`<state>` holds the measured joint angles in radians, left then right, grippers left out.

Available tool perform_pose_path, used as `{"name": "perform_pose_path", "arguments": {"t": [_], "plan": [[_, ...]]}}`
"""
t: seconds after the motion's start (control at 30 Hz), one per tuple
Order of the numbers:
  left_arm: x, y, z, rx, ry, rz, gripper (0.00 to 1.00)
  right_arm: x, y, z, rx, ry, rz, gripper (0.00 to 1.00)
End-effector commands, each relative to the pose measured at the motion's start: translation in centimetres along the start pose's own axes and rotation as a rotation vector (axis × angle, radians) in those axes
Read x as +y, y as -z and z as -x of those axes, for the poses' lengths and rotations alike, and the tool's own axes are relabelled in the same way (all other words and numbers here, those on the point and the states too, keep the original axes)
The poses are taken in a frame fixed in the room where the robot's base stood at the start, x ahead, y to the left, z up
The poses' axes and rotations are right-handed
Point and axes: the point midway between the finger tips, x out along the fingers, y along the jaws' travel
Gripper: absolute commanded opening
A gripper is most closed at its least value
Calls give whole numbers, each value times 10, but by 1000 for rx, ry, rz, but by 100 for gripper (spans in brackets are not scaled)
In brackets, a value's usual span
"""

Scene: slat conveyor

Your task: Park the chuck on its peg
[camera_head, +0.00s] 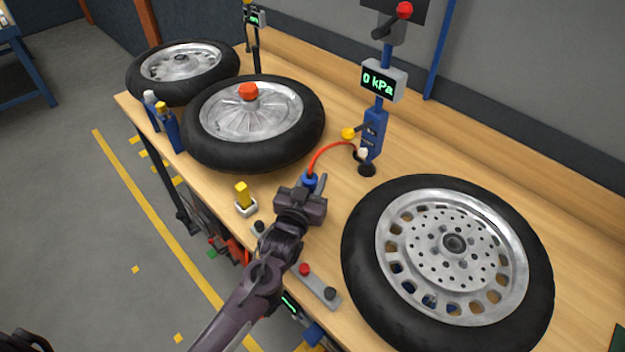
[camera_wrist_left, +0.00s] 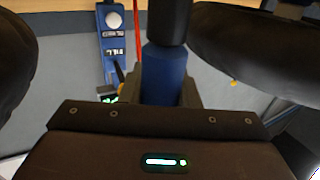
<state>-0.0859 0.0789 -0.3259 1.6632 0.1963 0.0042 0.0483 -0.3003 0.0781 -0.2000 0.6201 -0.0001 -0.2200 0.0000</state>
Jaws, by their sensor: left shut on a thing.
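My left gripper (camera_head: 309,190) is shut on the blue chuck (camera_head: 309,181), above the bench in front of the gauge post. A red hose (camera_head: 328,150) runs from the chuck to the blue gauge post (camera_head: 374,135). In the left wrist view the chuck (camera_wrist_left: 164,75) stands between the fingers, with a black part at its upper end. A pale-tipped stub (camera_head: 362,154) shows low on the post; I cannot tell whether it is the peg. My right gripper is not in view.
A large wheel (camera_head: 365,237) lies to the right on the wooden bench. Another wheel (camera_head: 311,134) with an orange-red knob lies to the left, a third behind it. A yellow block (camera_head: 242,193) stands in a white holder near the front edge. A button bar (camera_head: 318,287) lies along that edge.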

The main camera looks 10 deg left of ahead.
Motion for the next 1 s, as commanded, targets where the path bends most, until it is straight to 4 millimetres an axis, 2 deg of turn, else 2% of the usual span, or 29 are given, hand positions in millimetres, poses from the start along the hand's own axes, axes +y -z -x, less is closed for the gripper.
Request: {"name": "perform_pose_path", "arguments": {"t": [1.0], "plan": [[0,-14,0,-3,0,0,4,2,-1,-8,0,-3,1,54]]}}
